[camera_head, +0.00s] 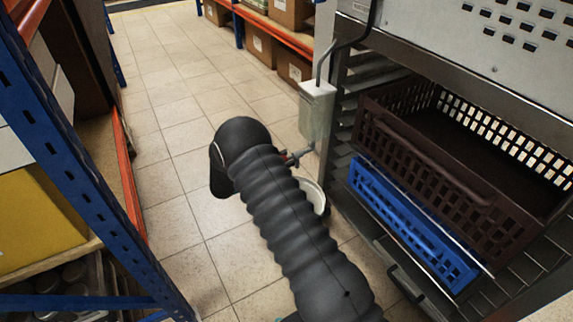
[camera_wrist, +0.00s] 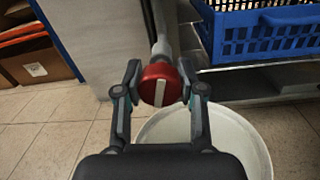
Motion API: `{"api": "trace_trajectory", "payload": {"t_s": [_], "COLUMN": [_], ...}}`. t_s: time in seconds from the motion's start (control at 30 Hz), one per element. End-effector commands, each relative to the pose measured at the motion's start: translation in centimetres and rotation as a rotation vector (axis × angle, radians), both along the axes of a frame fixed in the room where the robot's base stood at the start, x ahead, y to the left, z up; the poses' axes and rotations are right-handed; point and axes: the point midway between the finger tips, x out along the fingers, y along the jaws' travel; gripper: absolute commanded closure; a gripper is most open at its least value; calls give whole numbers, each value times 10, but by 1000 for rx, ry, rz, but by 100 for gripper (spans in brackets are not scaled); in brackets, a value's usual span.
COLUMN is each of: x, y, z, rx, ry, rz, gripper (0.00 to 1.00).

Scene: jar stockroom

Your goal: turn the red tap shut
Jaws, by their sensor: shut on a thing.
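The red tap (camera_wrist: 151,84) is a round red knob with a white bar across its face, at the end of a grey pipe (camera_wrist: 162,47) in the wrist view. The white bar stands close to upright. My gripper (camera_wrist: 158,88) is shut on the knob, with one finger on its left side and one on its right. In the head view only a small bit of red (camera_head: 287,157) shows beside my arm, which hides the rest of the tap and the gripper.
A white bucket (camera_wrist: 245,140) stands on the floor below the tap. A pale box with pipes (camera_head: 317,108) is on the rack's side. The rack holds a brown crate (camera_head: 424,167) and a blue crate (camera_head: 408,219). Shelving stands at left; the tiled aisle is clear.

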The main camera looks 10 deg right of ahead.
Motion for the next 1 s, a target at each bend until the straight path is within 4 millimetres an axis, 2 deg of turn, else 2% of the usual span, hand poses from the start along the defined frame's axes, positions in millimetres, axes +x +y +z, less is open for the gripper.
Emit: {"api": "trace_trajectory", "payload": {"t_s": [0.2,1.0], "x": [3,3], "y": [4,7], "z": [-5,1], "rx": [67,304], "ry": [-203,-918], "rz": [14,16], "gripper": [96,96]}}
